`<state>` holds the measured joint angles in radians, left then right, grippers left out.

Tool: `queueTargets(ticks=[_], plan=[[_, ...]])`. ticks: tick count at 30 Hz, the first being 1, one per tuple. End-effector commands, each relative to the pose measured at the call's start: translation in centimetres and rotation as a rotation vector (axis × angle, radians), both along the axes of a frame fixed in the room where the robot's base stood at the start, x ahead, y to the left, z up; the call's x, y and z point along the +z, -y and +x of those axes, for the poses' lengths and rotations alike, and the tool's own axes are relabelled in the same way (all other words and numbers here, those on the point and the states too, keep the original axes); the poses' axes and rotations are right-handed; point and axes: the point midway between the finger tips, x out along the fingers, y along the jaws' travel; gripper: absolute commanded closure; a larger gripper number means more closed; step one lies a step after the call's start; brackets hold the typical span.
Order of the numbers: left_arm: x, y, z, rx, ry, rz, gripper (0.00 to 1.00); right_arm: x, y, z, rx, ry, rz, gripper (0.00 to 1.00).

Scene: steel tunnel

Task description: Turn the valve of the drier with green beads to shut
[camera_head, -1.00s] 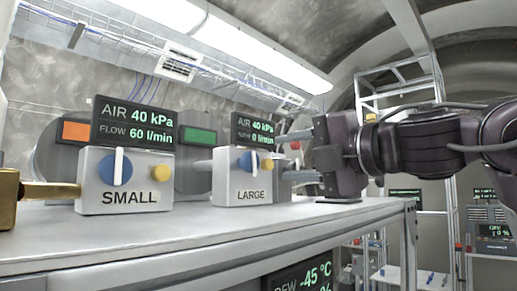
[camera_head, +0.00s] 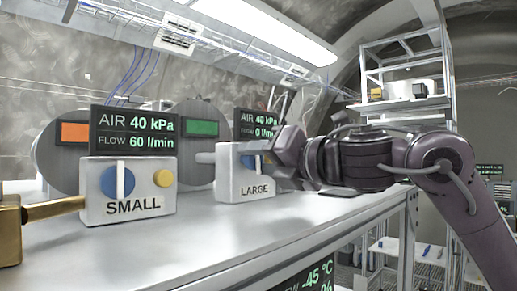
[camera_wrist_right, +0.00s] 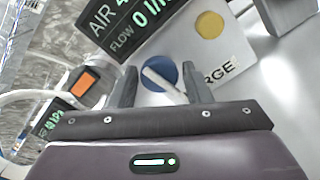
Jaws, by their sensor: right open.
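A drier drum with a green window (camera_head: 202,128) stands at the back of the bench, behind the grey valve boxes. A second drum has an orange window (camera_head: 75,133). The box marked SMALL (camera_head: 155,194) has a blue knob (camera_head: 112,182) with an upright white handle. The box marked LARGE (camera_head: 228,180) has a blue knob mostly hidden behind my right gripper (camera_head: 270,160). In the right wrist view this blue knob (camera_wrist_right: 162,73) and its white handle (camera_wrist_right: 168,84) appear between the open fingers of my right gripper (camera_wrist_right: 160,85), with no clear grip. My left gripper is not in view.
The SMALL display (camera_head: 133,131) reads 60 l/min; the LARGE display (camera_wrist_right: 115,28) reads 0. Yellow buttons (camera_head: 162,178) sit beside the knobs. A brass fitting (camera_head: 10,230) is at the left. The front bench top (camera_head: 180,240) is clear.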

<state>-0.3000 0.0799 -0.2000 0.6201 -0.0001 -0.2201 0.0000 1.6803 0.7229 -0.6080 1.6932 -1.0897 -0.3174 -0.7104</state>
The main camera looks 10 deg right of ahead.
Motion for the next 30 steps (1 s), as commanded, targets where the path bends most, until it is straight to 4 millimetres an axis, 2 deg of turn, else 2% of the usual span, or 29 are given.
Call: queueTargets(ticks=[9,17,30], plan=[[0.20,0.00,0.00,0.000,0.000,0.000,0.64,-0.05,-0.26,0.37,0.000,0.000,0.000,0.56],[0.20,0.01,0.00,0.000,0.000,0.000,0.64,-0.04,-0.25,0.36,0.000,-0.001,0.001,0.88],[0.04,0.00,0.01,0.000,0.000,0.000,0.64,-0.06,-0.28,0.36,0.000,-0.078,0.116,0.88]])
